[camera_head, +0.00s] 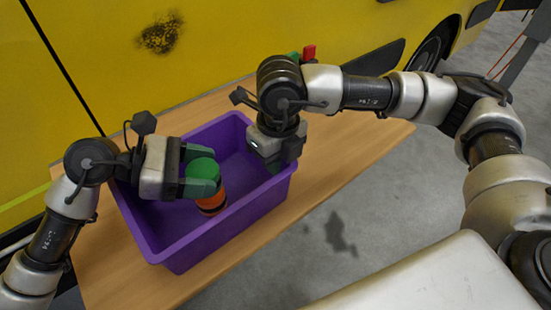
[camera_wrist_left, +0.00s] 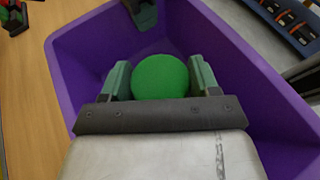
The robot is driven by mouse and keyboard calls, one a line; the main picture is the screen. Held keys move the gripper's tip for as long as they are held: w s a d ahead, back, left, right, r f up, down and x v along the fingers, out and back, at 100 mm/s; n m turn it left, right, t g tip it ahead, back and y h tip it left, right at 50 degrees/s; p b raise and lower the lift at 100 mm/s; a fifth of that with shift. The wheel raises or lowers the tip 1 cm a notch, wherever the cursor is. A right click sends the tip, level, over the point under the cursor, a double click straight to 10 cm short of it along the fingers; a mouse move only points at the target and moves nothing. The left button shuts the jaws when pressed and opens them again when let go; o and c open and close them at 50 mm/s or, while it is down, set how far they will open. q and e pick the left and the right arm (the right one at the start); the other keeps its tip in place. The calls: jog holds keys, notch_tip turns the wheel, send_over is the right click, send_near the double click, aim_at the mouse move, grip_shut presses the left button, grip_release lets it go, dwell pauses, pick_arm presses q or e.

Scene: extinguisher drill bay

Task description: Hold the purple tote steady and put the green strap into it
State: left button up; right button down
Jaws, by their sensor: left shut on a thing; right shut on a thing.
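The purple tote (camera_head: 185,250) stands upright on the wooden table; its rim also shows in the left wrist view (camera_wrist_left: 62,75). My left gripper (camera_head: 197,176) is inside the tote's outline, shut on the green strap (camera_head: 203,169), which looks like a round roll. Its flat green top shows between the fingers in the left wrist view (camera_wrist_left: 160,77). Orange and dark bands (camera_head: 212,203) show just below the green; I cannot tell whether they are a separate thing. My right gripper (camera_head: 275,160) is shut on the tote's right wall, with a fingertip inside the tote.
The table (camera_head: 340,150) is bare right of the tote. Small red and green things (camera_head: 309,52) stand behind my right wrist. A yellow vehicle (camera_head: 200,45) is close behind the table. A blue rack (camera_wrist_left: 285,25) shows at the left wrist view's upper right.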

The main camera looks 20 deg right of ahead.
pick_arm(q)
jog(key=o, duration=1.1)
jog(key=shift+o, duration=0.2)
jog(key=v, duration=1.2)
jog(key=shift+r, duration=0.1)
pick_arm(e)
jog(key=c, duration=1.2)
grip_release()
